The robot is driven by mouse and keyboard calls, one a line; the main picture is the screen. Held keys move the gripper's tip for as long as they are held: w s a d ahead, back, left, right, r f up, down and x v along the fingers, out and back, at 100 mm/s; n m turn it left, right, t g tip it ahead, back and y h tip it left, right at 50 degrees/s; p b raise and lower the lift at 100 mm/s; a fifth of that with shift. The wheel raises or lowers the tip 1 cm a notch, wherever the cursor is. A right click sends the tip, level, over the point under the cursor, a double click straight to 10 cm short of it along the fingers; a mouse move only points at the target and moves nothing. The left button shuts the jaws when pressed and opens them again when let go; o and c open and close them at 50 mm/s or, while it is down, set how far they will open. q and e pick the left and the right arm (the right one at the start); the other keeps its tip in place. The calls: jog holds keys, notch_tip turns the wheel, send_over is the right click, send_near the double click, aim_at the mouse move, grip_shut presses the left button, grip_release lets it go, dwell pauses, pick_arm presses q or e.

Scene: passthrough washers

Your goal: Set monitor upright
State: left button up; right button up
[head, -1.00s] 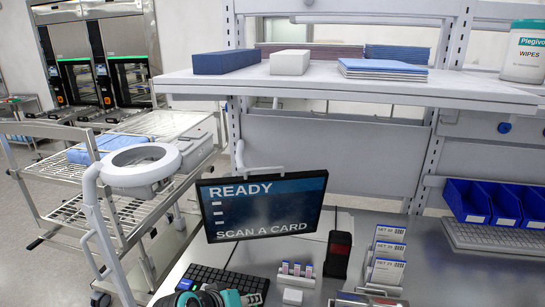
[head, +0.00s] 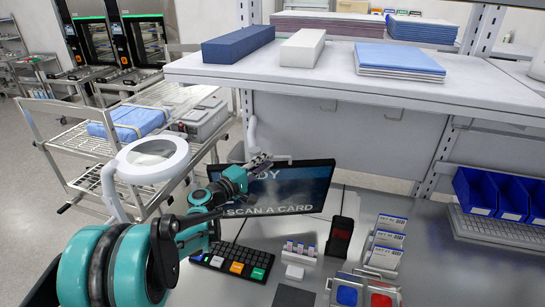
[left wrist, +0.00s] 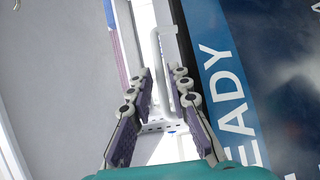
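The monitor (head: 290,188) has a thin black frame and a blue and dark screen with white text, of which "SCAN A CARD" reads clearly. It hangs above the steel worktop. I cannot tell exactly how far it leans. My left gripper (head: 262,160) is at its upper left, covering part of the "READY" line and the left side. In the left wrist view, the gripper's two fingers (left wrist: 163,88) are apart, with a white bracket arm (left wrist: 168,45) visible in the gap. The monitor (left wrist: 245,75) fills the right side, beside the right finger. My right gripper is out of view.
A magnifier lamp (head: 150,160) stands left of the monitor, near my left arm. A keyboard (head: 236,261), a dark card reader (head: 340,238) and card holders (head: 388,240) are on the worktop (head: 440,270). A shelf (head: 420,85) with boxes is above.

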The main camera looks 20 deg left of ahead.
pick_arm(q)
jog(key=shift+x, duration=1.7)
grip_shut()
jog(key=shift+w+r, duration=0.1)
jog(key=shift+r, duration=0.05)
jog(key=shift+n+g, duration=0.4)
jog(key=shift+g, duration=0.1)
jog(key=w, duration=0.1)
jog(key=w+a+r+p, duration=0.1)
jog(key=w, duration=0.1)
jog(key=shift+w+a+r, duration=0.15)
jog(key=shift+w+a, duration=0.05)
jog(key=shift+w, duration=0.05)
grip_release()
jog(key=shift+s, duration=0.1)
